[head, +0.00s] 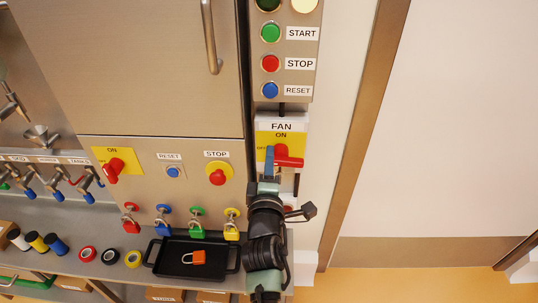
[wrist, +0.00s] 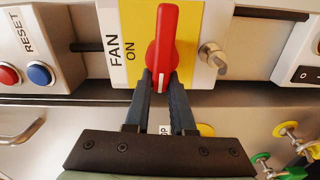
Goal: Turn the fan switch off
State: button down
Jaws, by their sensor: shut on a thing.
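The fan switch is a yellow and white plate (head: 291,129) marked FAN and ON, on the narrow panel right of the cabinet. Its red handle (head: 290,161) lies crosswise, not pointing up at the ON mark. In the wrist view the red handle (wrist: 162,38) runs along the view, with a white line on the end between my fingers. My gripper (head: 269,158) is shut on that end; its dark fingers (wrist: 160,82) sit on both sides of it. The fingers hide the plate's left edge, with only part of a label there showing in the head view.
START, STOP and RESET buttons (head: 270,63) sit above the switch. A red knob (head: 115,169) on a yellow plate and a STOP button (head: 217,173) are to the left. Several padlocks hang below, above a black tray (head: 163,268) holding an orange padlock (head: 198,257).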

jog(key=shift+d+f+n, duration=0.4)
jog(key=shift+d+f, duration=0.05)
jog(key=shift+d, duration=0.1)
jog(key=c, duration=0.8)
grip_release()
jog(key=shift+r, duration=0.1)
jog(key=shift+o, duration=0.2)
jog(key=shift+r, duration=0.1)
jog(key=shift+a, duration=0.25)
jog(key=shift+s+r, duration=0.1)
jog(key=s+p, duration=0.4)
jog(key=s, duration=0.8)
jog(key=shift+s, duration=0.4)
